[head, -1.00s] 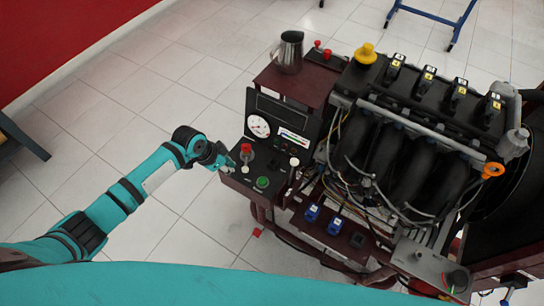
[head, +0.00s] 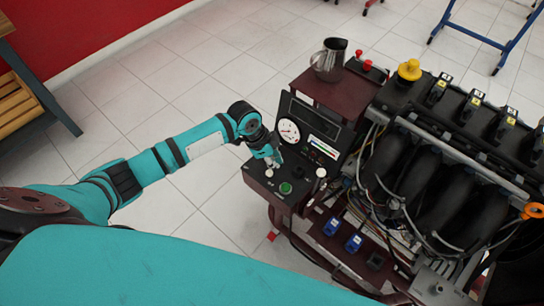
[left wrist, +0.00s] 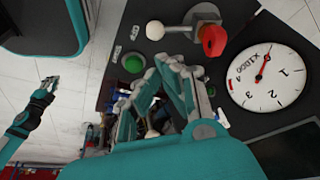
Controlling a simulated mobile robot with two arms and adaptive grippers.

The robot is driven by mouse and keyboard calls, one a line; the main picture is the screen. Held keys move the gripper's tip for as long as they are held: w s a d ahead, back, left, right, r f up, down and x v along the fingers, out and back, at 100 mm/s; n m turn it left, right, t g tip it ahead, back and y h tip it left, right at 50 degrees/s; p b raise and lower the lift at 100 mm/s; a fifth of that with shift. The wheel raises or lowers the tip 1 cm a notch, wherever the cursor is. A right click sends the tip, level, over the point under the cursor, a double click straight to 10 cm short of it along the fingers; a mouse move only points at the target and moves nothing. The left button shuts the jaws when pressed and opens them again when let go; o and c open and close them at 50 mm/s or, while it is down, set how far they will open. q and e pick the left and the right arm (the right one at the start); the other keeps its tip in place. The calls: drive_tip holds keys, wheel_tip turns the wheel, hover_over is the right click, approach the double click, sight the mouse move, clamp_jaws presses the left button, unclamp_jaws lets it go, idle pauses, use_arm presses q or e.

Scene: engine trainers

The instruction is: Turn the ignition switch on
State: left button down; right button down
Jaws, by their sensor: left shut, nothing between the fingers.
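My right gripper (left wrist: 50,82) is small at the left.
A metal jug (head: 328,62) stands on the trainer's top shelf. The engine block (head: 430,180) with hoses and wires fills the right. Blue connectors (head: 353,243) sit at the front. Open tiled floor lies to the left, with a wooden bench (head: 25,105) beyond.

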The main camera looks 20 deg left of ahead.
use_arm(q)
drive_tip(key=shift+x, duration=2.75)
drive_tip(key=shift+a, duration=0.15)
use_arm(e)
drive_tip(key=shift+d, duration=0.1)
